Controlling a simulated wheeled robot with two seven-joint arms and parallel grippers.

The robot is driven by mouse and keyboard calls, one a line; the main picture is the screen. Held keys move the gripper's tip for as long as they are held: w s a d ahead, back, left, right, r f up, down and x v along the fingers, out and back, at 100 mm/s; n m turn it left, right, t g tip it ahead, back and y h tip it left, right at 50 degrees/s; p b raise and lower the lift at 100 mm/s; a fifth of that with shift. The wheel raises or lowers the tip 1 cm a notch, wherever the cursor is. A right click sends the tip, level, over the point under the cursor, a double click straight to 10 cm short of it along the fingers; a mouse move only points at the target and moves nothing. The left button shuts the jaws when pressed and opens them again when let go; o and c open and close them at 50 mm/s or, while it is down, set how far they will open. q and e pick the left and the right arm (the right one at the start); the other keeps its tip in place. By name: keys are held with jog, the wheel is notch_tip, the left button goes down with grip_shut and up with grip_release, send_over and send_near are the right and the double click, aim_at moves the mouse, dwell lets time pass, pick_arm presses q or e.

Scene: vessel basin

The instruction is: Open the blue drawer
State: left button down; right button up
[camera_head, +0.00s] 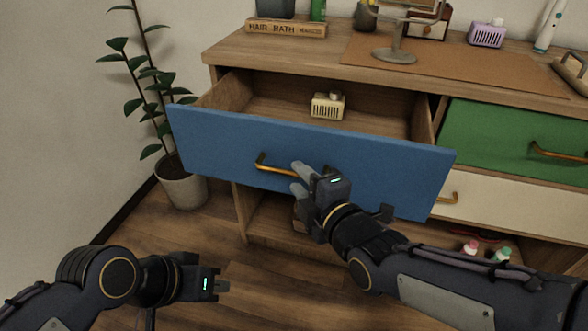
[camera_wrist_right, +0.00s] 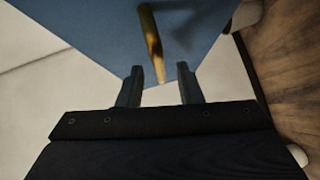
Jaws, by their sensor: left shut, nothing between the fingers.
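The blue drawer (camera_head: 225,148) is pulled well out of the wooden cabinet, so its inside shows. Its brass handle (camera_head: 275,169) is on the front; the right part is hidden behind my right gripper. My right gripper (camera_head: 297,180) is at the handle with its fingers apart. In the right wrist view, the handle (camera_wrist_right: 150,32) reaches down toward the gap between the fingertips (camera_wrist_right: 160,75), and I see no grip on it. My left gripper (camera_head: 223,285) is shut and empty, low over the floor at the left.
A small cream box (camera_head: 327,106) sits inside the drawer. A green drawer (camera_head: 500,140) and a white drawer (camera_head: 505,196) are at the right. A potted plant (camera_head: 182,188) stands left of the cabinet. A round mirror stand (camera_head: 394,55) and other items are on top.

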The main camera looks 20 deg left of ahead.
jog(key=p+v, duration=0.1)
jog(key=v, duration=0.3)
jog(key=shift+s+d, duration=0.15)
jog(key=shift+s, duration=0.05)
